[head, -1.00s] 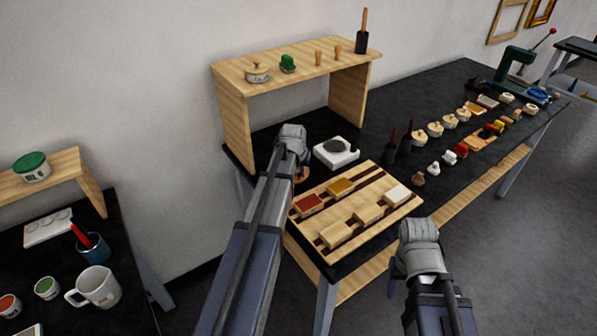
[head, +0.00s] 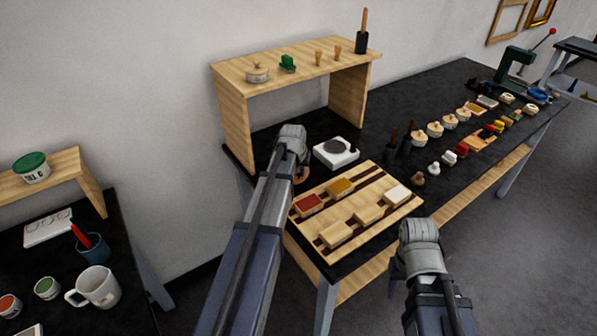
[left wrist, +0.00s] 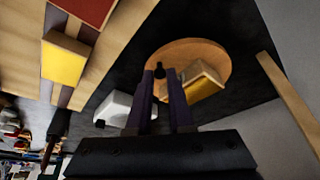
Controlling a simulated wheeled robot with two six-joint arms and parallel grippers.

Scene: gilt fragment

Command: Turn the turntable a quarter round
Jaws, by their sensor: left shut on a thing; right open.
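The turntable is a round orange-brown wooden disc (left wrist: 212,52), seen in the left wrist view. In the head view only a sliver of its edge (head: 304,173) shows beside my left arm. A block with a gold face (left wrist: 205,86) sits on the disc, towards its right side. A small dark peg (left wrist: 158,70) stands near the disc's left edge. My left gripper (left wrist: 160,82) is shut on this peg, its two dark fingers on either side. In the head view my left wrist (head: 291,140) hides the fingers. My right gripper (head: 405,270) is open and empty, off the table's front edge.
A wooden board (head: 375,228) with several coloured blocks lies just right of my left arm. A white device with a grey disc (head: 336,158) stands behind it. A wooden shelf (head: 234,118) rises at the back. Several jars and tools line the dark table (head: 425,105) further right.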

